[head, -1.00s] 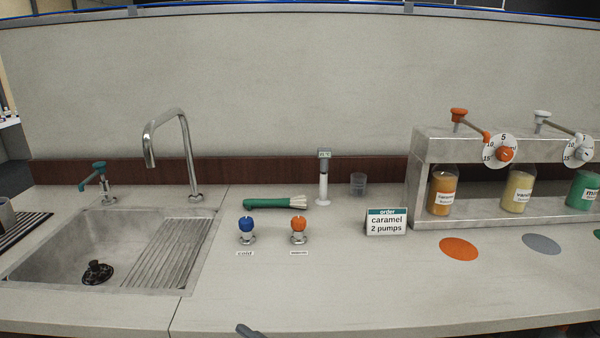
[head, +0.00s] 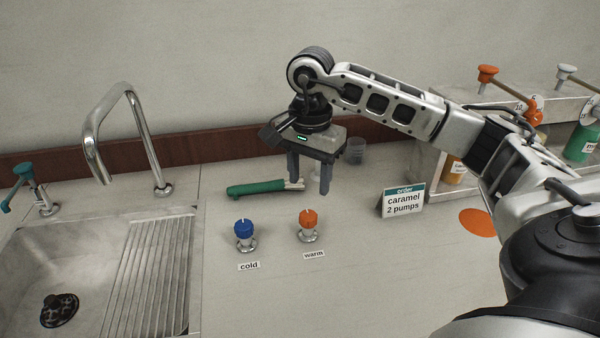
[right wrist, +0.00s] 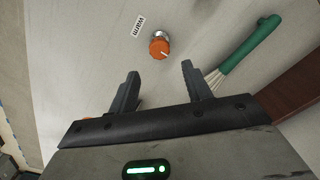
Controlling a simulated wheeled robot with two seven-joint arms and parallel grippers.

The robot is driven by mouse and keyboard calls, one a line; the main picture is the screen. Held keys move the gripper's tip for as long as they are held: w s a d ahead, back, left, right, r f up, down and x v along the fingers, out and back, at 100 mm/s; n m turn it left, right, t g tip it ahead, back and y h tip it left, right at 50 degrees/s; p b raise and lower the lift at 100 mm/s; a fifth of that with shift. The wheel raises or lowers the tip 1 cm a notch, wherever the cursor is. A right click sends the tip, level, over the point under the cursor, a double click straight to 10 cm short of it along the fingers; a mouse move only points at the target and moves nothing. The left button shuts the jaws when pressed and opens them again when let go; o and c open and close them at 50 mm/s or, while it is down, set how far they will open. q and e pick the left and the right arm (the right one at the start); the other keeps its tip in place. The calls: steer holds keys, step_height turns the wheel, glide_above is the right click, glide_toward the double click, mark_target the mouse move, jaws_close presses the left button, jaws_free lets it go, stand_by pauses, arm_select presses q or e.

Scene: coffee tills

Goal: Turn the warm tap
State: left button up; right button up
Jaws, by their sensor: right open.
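The warm tap (head: 309,222) has an orange knob on a metal base and stands on the counter behind its "warm" label (head: 314,254). It also shows in the right wrist view (right wrist: 159,47), beyond the fingertips and roughly between them. The cold tap (head: 243,231) with a blue knob stands to its left. My right gripper (head: 309,190) is open and empty, fingers pointing down, above and behind the warm tap without touching it. In the right wrist view its fingers (right wrist: 160,70) are apart. My left gripper is not in view.
A green-handled brush (head: 262,188) lies behind the taps, its bristle end near my right fingers. The sink (head: 80,245) with its curved spout (head: 126,100) is at left. An order sign (head: 403,200) stands to the right. The counter in front of the taps is clear.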

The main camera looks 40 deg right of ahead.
mark_target(309, 214)
steer(key=shift+f+b, duration=0.3)
steer(key=shift+f, duration=0.2)
step_height(309, 214, down, 9)
steer(key=b, duration=0.6)
steer(key=shift+r, duration=0.65)
steer(key=c, duration=0.6)
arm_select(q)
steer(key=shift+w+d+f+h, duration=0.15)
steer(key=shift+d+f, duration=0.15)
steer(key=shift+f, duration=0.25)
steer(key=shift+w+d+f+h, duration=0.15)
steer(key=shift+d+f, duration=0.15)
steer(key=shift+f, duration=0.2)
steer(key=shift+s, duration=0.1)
